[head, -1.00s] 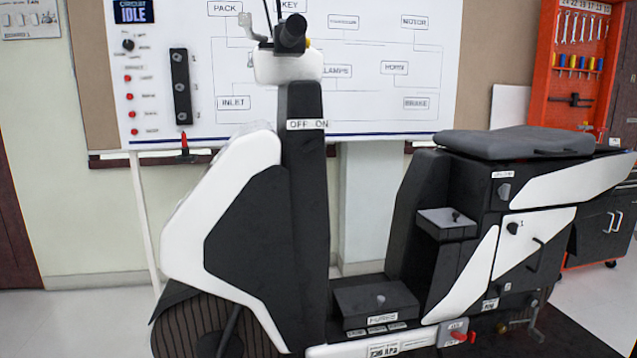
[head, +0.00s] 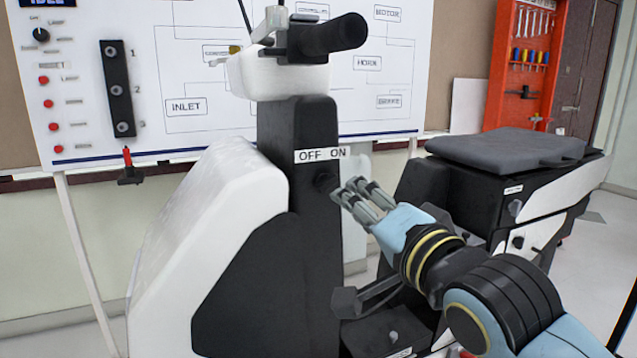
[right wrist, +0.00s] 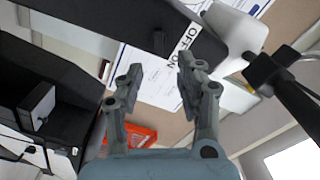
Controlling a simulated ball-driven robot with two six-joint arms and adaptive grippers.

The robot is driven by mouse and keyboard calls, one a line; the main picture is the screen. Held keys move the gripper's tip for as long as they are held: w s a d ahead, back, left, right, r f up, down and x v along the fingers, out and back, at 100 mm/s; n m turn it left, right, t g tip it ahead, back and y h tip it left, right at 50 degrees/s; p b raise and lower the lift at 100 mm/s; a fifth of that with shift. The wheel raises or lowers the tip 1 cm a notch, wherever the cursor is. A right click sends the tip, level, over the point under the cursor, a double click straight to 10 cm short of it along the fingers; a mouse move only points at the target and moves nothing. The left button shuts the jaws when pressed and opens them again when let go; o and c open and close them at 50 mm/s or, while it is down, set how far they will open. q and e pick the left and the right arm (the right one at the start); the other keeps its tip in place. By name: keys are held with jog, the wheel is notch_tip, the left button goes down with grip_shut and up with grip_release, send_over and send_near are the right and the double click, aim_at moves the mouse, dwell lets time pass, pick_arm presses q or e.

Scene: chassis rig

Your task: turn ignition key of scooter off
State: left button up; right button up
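The scooter's dark steering column (head: 298,235) carries a white OFF ON label (head: 320,154). Just below the label is a small dark round ignition key or its lock (head: 324,182); which way it is turned I cannot tell. In the right wrist view a dark knob-like shape (right wrist: 158,41) shows beside the label (right wrist: 184,43), beyond the fingertips. My right gripper (head: 348,192) reaches in from the right, its tips close to the key. The right wrist view shows its two fingers (right wrist: 160,69) spread with nothing between them. My left gripper is not in view.
The handlebar with a black grip (head: 328,34) is above the column. The grey seat (head: 515,148) is to the right, and the white front shield (head: 205,250) to the left. A whiteboard panel (head: 185,135) stands behind, with an orange tool rack (head: 525,70) further right.

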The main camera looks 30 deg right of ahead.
aim_at(328, 186)
jog(key=w, duration=1)
jog(key=shift+d+f, duration=0.15)
jog(key=shift+d, duration=0.15)
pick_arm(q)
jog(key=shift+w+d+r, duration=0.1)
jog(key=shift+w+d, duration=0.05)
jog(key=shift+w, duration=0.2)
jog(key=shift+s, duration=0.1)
pick_arm(e)
jog(key=shift+c, duration=0.3)
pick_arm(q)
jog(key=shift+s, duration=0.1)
pick_arm(e)
grip_shut()
